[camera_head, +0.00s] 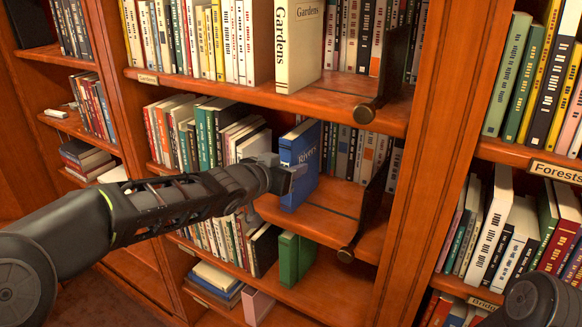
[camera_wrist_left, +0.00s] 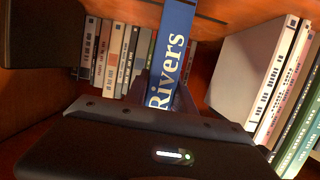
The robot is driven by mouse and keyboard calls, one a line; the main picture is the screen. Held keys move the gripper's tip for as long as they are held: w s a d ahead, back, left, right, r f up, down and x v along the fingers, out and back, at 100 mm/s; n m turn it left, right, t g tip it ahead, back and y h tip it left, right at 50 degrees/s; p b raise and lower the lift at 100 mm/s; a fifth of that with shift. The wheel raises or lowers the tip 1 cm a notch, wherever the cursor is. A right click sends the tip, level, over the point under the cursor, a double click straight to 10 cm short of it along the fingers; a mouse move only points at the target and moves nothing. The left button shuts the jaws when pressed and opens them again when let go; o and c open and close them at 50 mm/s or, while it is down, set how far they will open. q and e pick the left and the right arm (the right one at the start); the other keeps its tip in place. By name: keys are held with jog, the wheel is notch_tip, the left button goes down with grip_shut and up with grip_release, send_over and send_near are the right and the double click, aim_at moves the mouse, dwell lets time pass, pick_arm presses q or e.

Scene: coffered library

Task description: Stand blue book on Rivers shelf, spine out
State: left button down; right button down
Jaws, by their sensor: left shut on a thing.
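The blue book (camera_head: 307,168) is upright over the middle shelf (camera_head: 325,212), with "Rivers" on its cover. Its spine faces out toward me; the spine with "Rivers" also shows in the left wrist view (camera_wrist_left: 173,55). My left gripper (camera_head: 292,174) is shut on the book at its spine side. The book's lower end is close to the shelf board near the front edge; I cannot tell if it touches. My left arm hides part of the shelf's front edge, and no Rivers label shows. My right gripper is not in view.
A row of books (camera_head: 208,130) stands left of the blue book, with more behind it. A dark divider with a round end (camera_head: 346,254) stands to its right, with bare board between. The upper shelf holds a cream Gardens book (camera_head: 298,45). Forests shelf (camera_head: 553,172) is at right.

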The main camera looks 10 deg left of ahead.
pick_arm(q)
jog(key=c, duration=1)
grip_release()
jog(key=shift+o, duration=0.2)
jog(key=shift+f, duration=0.2)
jog(key=p+v, duration=0.2)
jog(key=v, duration=0.6)
jog(key=shift+w+r, duration=0.1)
jog(key=shift+r, duration=0.05)
